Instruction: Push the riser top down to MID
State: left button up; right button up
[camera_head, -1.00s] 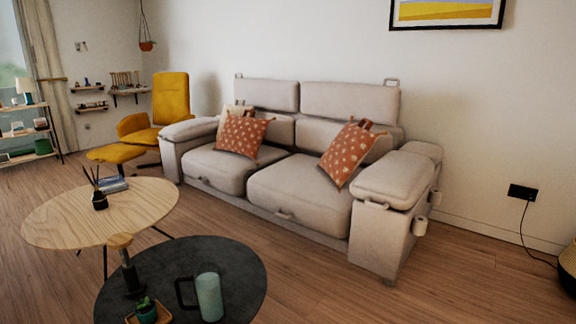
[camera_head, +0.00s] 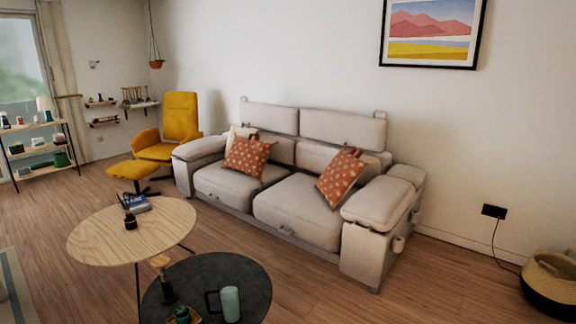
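I cannot make out a riser top or a MID mark in this view. A dark round coffee table (camera_head: 245,272) stands at the bottom of the head view. On it is a dark upright item with a light wooden top (camera_head: 160,262); I cannot tell if it is the riser. Beside it stand a pale green mug (camera_head: 230,304) with a dark handle and a small potted plant (camera_head: 183,315) on a tray. Neither of my grippers shows in the head view.
A round wooden table (camera_head: 100,242) with a blue book (camera_head: 135,203) and a dark bottle adjoins the dark table. A beige sofa (camera_head: 300,212) stands behind. A yellow armchair (camera_head: 181,115), shelf rack (camera_head: 40,148) and basket (camera_head: 550,285) surround open wooden floor.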

aim_at(160, 262)
jog(key=i+j, duration=0.2)
jog(key=j, duration=0.2)
jog(key=i+j, duration=0.25)
jog(key=j, duration=0.15)
jog(key=i+j, duration=0.2)
jog(key=j, duration=0.2)
jog(key=i+j, duration=0.25)
jog(key=j, duration=0.15)
